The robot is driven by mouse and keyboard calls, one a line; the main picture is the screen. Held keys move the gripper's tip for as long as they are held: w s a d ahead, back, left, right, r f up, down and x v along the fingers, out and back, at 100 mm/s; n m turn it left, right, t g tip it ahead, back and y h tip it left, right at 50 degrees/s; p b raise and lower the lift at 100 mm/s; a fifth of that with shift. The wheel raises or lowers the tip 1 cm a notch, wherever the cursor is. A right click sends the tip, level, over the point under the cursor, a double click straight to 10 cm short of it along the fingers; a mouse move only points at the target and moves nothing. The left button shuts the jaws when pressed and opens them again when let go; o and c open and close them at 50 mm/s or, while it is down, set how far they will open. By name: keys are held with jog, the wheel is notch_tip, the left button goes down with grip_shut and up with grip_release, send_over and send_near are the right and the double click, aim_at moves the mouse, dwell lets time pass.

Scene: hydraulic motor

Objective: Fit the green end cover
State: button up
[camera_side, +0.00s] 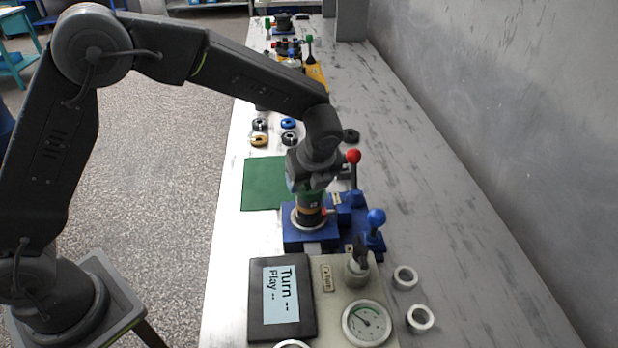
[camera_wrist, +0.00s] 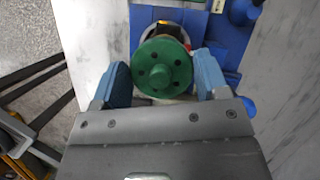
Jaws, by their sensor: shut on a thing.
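The green end cover (camera_wrist: 161,68) is a round disc with a raised centre and several holes, seen from above in the wrist view. My gripper (camera_wrist: 163,80) is shut on it, one blue-grey finger on each side. In the side view my gripper (camera_side: 312,182) points down over the motor body (camera_side: 308,216), a dark and brass cylinder standing in the blue fixture (camera_side: 310,240). The cover is mostly hidden there by the gripper. It is right above or on the motor body; I cannot tell whether they touch.
Levers with a red knob (camera_side: 353,156) and a blue knob (camera_side: 376,217) stand close on the right of the fixture. A gauge panel (camera_side: 345,290) and a display (camera_side: 282,298) lie in front. A green mat (camera_side: 262,184) is bare. Several small rings lie farther back.

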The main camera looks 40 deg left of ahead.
jog(key=shift+f, duration=0.4)
dwell(0.4)
jog(key=o, duration=1.2)
jog(key=shift+o, duration=0.2)
jog(key=shift+r, duration=2.7)
